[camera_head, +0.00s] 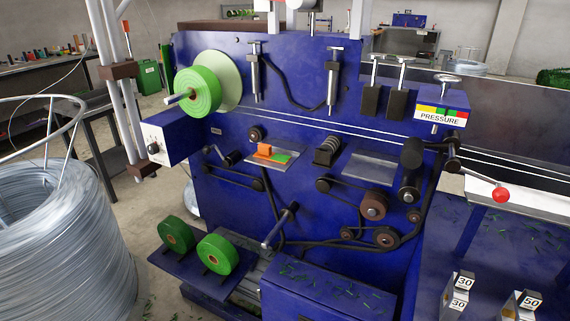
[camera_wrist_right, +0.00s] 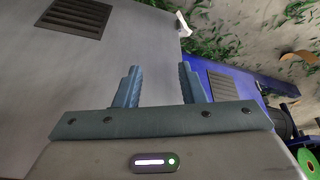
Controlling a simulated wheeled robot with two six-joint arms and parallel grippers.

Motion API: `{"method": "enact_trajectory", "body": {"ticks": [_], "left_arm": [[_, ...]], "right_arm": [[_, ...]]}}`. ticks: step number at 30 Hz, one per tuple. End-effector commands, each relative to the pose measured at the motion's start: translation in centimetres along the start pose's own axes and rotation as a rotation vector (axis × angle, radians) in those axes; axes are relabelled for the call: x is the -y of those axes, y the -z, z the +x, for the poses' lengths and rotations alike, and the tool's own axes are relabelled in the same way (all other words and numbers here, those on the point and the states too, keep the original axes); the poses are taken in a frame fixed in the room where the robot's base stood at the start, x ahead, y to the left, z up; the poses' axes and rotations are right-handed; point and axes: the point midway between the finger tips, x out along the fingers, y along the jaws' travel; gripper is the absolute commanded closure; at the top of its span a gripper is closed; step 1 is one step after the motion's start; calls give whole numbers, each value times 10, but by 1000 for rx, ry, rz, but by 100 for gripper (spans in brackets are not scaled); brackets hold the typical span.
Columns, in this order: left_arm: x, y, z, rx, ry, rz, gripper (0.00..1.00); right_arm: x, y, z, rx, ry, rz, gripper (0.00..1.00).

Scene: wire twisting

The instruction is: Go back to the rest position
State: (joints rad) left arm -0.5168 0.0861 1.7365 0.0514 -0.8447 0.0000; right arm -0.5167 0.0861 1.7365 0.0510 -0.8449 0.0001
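My right gripper (camera_wrist_right: 159,70) shows in the right wrist view. Its two blue-grey fingers stand apart with nothing between them. A grey metal surface with a dark vent grille (camera_wrist_right: 75,15) lies beyond the fingers. Neither of my grippers shows in the head view, and my left gripper is in no view. The blue wire twisting machine (camera_head: 300,75) fills the middle of the head view. A green tape roll (camera_head: 198,90) sits on its upper left spindle. An orange and green piece (camera_head: 270,153) lies on a small plate on its front.
A large wire coil (camera_head: 65,245) stands at the left. Two green rolls (camera_head: 218,254) (camera_head: 175,234) sit on a low blue shelf. A red-knobbed lever (camera_head: 500,194) sticks out at the right. Green scraps (camera_wrist_right: 235,30) litter the floor.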

Motion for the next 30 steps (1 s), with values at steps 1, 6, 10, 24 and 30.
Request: {"method": "enact_trajectory", "body": {"ticks": [1, 6, 10, 24, 30], "left_arm": [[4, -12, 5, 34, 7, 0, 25], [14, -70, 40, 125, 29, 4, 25], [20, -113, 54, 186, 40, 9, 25], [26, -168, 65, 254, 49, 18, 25], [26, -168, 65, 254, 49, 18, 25]], "right_arm": [[-4, -12, 5, 34, -7, 0, 64], [-14, -70, 40, 125, -29, -4, 64], [-20, -113, 54, 186, -40, -9, 64], [-26, -168, 65, 253, -49, -18, 64], [-26, -168, 65, 254, -49, -18, 64]]}}
